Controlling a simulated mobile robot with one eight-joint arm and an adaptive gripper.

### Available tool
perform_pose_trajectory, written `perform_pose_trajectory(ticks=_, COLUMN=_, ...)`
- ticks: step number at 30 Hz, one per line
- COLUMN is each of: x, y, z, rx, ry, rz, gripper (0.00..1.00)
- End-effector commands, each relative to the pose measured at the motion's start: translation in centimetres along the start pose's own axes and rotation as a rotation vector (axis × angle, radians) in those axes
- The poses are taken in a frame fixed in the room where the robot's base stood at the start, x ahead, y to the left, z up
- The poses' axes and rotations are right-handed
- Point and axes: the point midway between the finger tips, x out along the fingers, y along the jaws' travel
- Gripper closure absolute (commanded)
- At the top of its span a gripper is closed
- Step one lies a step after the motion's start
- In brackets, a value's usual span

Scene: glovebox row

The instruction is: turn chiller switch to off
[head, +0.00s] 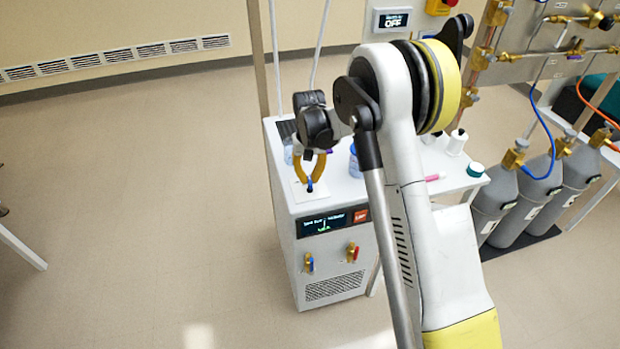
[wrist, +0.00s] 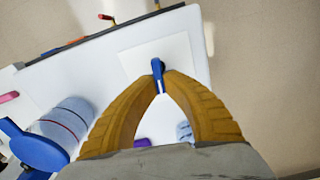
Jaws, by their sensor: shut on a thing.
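The chiller (head: 285,225) is a white cabinet with a dark display (head: 323,224) on its front, lit with small text I cannot read surely. A small blue switch handle (wrist: 157,66) stands on a white square plate (wrist: 182,52) on the chiller's top. My gripper (head: 310,181) points down over the chiller's top front corner. In the wrist view its yellow ribbed fingers (wrist: 161,82) meet at the tips around the blue handle. The tips hide part of the handle, and I cannot read any switch markings.
A blue-capped bottle (wrist: 68,122) stands close beside my fingers on the white top. A pink item (head: 434,178) and small bottles (head: 456,143) sit farther right. Grey gas cylinders (head: 533,200) stand at right. Open floor (head: 150,200) lies left.

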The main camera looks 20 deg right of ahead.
Motion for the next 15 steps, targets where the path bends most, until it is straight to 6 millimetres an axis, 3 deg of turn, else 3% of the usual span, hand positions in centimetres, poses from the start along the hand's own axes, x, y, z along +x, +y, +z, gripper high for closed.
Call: perform_pose_trajectory(ticks=15, x=0.03, y=-0.15, z=0.05, rx=-0.106, ry=-0.001, rz=0.000, gripper=1.00)
